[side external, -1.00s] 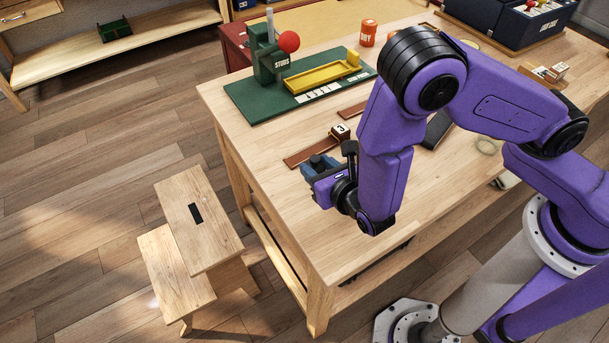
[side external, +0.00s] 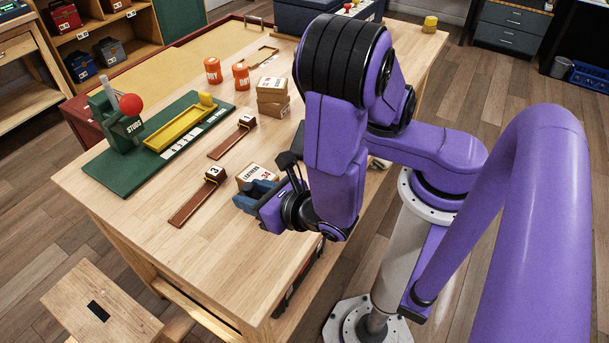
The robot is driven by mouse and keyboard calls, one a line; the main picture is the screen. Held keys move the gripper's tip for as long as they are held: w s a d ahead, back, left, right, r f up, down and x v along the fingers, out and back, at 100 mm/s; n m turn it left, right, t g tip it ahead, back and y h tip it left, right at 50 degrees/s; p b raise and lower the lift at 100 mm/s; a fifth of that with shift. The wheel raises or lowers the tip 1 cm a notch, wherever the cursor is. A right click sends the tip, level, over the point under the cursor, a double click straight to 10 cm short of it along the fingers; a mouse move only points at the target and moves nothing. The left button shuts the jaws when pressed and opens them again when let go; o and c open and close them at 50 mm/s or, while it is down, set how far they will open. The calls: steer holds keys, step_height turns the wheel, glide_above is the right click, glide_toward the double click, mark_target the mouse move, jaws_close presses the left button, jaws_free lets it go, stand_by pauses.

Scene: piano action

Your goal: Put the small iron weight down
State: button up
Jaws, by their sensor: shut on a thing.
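My gripper (side external: 246,203) has blue fingers and is low over the wooden table, right of the dark red strip with the block marked 3 (side external: 190,206). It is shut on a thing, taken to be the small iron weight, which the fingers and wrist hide. I cannot tell whether the weight touches the table.
A box marked LEATHERS (side external: 257,174) stands just behind my gripper. A second strip (side external: 229,143), stacked boxes (side external: 272,97), orange tins (side external: 212,70) and the green STUDS stand (side external: 118,172) are farther back. The table's front left (side external: 190,255) is clear.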

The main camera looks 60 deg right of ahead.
steer(key=s+d+m+g+h, duration=0.4)
steer(key=d+m+h, duration=0.4)
steer(key=d, duration=0.7)
steer(key=s+d+m+g+h, duration=0.4)
steer(key=s+d+m+g, duration=0.4)
steer(key=s, duration=0.4)
steer(key=shift+m+g, duration=0.3)
steer(key=shift+g, duration=0.4)
steer(key=w+d+f, duration=0.1)
steer(key=w+f, duration=0.2)
steer(key=w, duration=0.1)
steer(key=w+d+f, duration=0.1)
steer(key=w+f, duration=0.2)
steer(key=w, duration=0.1)
steer(key=w+d+f, duration=0.1)
steer(key=w+f, duration=0.2)
steer(key=w, duration=0.2)
steer(key=shift+w+f, duration=0.1)
steer(key=shift+f, duration=1.8)
steer(key=o, duration=1.2)
steer(key=shift+f, duration=0.15)
steer(key=shift+o, duration=0.2)
